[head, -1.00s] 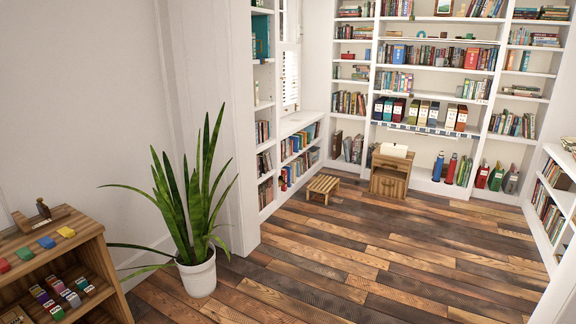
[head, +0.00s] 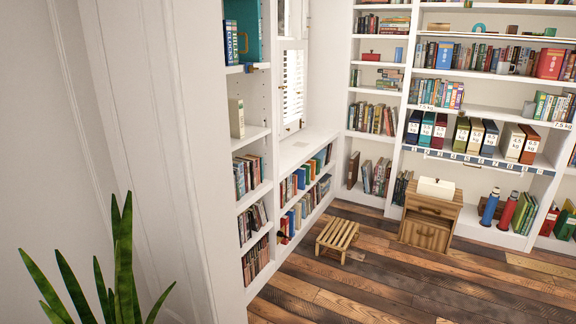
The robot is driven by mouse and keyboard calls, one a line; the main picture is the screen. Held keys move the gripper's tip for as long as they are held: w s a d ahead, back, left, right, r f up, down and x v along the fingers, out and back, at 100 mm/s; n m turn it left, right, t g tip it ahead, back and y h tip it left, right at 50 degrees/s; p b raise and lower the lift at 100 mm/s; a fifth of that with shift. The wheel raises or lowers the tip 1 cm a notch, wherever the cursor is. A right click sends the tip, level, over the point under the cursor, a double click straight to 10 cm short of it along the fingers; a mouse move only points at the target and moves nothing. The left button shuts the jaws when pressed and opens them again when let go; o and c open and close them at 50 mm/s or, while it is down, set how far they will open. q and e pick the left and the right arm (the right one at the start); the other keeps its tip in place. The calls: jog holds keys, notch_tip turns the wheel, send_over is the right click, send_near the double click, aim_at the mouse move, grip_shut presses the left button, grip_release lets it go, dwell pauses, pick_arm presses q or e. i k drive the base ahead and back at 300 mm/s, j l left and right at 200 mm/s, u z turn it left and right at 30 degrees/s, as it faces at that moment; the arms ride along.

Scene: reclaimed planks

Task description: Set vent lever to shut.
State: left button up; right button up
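No lever can be made out for sure in the head view. A white slatted panel (head: 293,85) is set in the window recess at the upper middle, with a small dark detail at its lower edge that is too small to tell. A small gold and dark fitting (head: 249,68) shows at the front of an upper shelf left of the window; what it is cannot be told. Neither of my grippers is in view.
A slatted wooden stool (head: 337,238) stands on the plank floor below the window bench (head: 300,147). A small wooden cabinet (head: 430,220) stands right of it. A potted plant (head: 122,270) is at lower left. The floor at lower right is clear.

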aim_at(281, 235)
jog(key=i, duration=1.1)
jog(key=i+l+u, duration=0.1)
jog(key=u, duration=0.35)
jog(key=i+l+u, duration=0.15)
jog(key=u, duration=0.25)
jog(key=l+u, duration=0.15)
jog(key=u, duration=0.3)
jog(key=i+l+u, duration=0.15)
jog(key=l, duration=0.4)
jog(key=i+l+u, duration=0.15)
jog(key=l, duration=0.45)
jog(key=i+l+u, duration=0.15)
jog(key=l, duration=0.4)
jog(key=l+u, duration=0.15)
jog(key=l, duration=0.45)
